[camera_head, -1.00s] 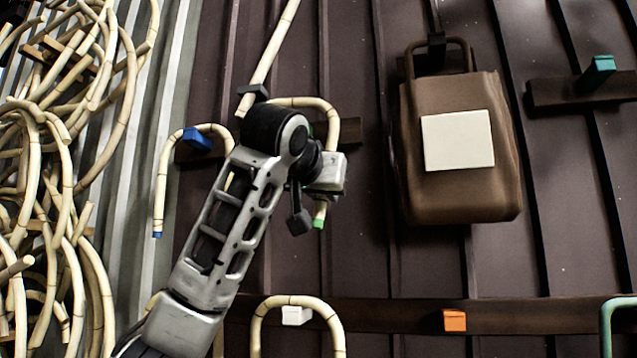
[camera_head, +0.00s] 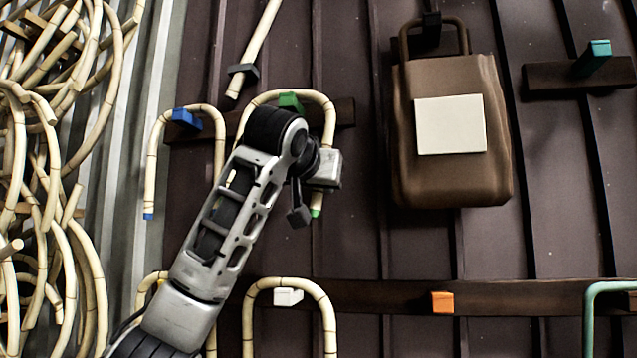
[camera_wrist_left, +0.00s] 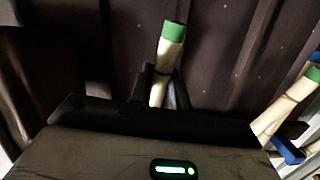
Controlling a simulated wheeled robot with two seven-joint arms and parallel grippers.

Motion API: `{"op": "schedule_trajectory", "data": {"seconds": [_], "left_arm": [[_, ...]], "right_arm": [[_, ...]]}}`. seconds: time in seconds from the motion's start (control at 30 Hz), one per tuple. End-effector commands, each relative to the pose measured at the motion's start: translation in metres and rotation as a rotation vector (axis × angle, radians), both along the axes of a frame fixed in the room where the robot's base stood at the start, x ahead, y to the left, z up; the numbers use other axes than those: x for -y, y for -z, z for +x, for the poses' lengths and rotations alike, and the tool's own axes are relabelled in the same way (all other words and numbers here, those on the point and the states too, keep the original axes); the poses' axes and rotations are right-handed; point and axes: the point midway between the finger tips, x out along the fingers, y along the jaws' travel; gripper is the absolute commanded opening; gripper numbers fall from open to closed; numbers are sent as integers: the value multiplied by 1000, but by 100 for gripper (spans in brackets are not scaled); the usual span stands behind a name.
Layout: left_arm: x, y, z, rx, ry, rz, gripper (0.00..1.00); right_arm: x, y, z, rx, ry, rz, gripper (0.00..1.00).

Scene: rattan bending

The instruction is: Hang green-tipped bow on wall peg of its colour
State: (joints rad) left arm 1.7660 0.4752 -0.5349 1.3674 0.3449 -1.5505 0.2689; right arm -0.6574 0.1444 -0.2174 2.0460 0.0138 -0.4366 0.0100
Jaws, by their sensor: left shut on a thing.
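The green-tipped bow (camera_head: 327,115) is a pale, jointed rattan arch. Its top runs just above the green wall peg (camera_head: 290,102); whether it rests on the peg I cannot tell. My left gripper (camera_head: 320,192) is shut on the bow's right leg, just above the green tip. The left wrist view shows the fingers (camera_wrist_left: 160,88) around this leg, with the green end (camera_wrist_left: 174,32) sticking out. My arm hides the bow's left leg in the head view. The right gripper is out of view.
A blue-tipped bow hangs on the blue peg (camera_head: 186,118) to the left. Another bow hangs on the white peg (camera_head: 288,297) below. The orange peg (camera_head: 442,302) and teal peg (camera_head: 594,56) are bare. A brown bag (camera_head: 452,180) hangs to the right.

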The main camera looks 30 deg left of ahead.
Motion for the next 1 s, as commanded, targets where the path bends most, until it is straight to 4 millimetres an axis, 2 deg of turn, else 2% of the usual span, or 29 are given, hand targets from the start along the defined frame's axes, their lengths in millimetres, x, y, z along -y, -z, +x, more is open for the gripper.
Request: {"op": "schedule_trajectory", "data": {"seconds": [0.17,0.2,0.3,0.67,0.77,1.0], "left_arm": [[1,3,1,-9,0,-1,0],[1,4,1,-10,0,-1,21],[1,3,1,-9,0,-1,43],[2,2,-4,-4,0,-1,43],[5,1,-15,-3,2,0,43],[19,-6,-68,-1,3,0,43]], "right_arm": [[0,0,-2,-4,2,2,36],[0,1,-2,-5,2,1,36],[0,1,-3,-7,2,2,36],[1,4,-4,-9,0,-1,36],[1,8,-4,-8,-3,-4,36],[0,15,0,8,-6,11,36]]}}
